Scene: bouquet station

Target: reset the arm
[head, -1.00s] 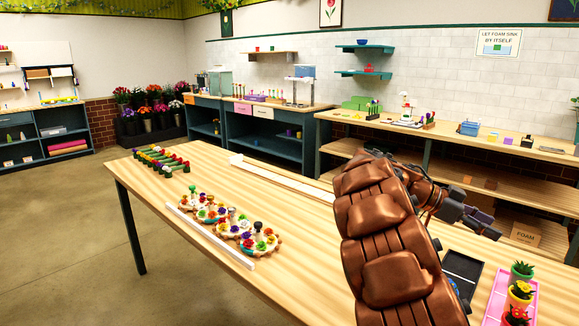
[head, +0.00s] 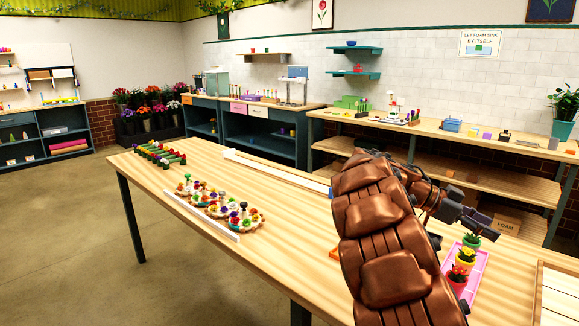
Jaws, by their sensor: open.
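My brown arm (head: 385,235) rises at the right of the head view and covers part of the long wooden table. My dark gripper (head: 474,219) shows beyond it, to the right, above the table's far right part. It is small and partly hidden by the arm. Its jaws are open, and I see nothing held in them.
A pink tray (head: 481,262) with several potted plants lies close below my gripper. A pale wooden tray (head: 537,305) is at the right edge. Flower wreaths (head: 240,213) stand on the table's left part beside a white rail (head: 199,215). A wall counter (head: 465,134) runs behind.

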